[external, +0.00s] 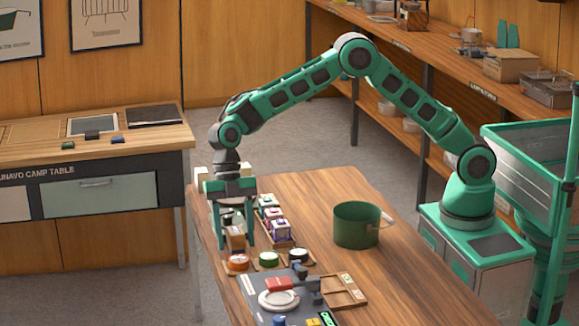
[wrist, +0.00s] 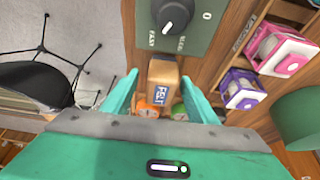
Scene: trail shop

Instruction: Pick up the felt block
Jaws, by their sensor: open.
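The felt block (wrist: 163,71) is a small tan block with a dark blue label reading FELT in the wrist view. In the external view the tan block (external: 236,238) stands on the wooden table near its left edge. My gripper (external: 234,246) points down with its green fingers on either side of the block. In the wrist view my gripper (wrist: 160,78) is open, with the block between its fingers. Whether the fingers touch the block cannot be told. The block's lower part is partly hidden.
A panel with a black dial (wrist: 172,15) is beside the block. Orange (external: 238,262), green (external: 268,260) and black (external: 298,255) round pieces stand nearby. Boxed spools (external: 279,228) are to the right, then a green bucket (external: 357,225).

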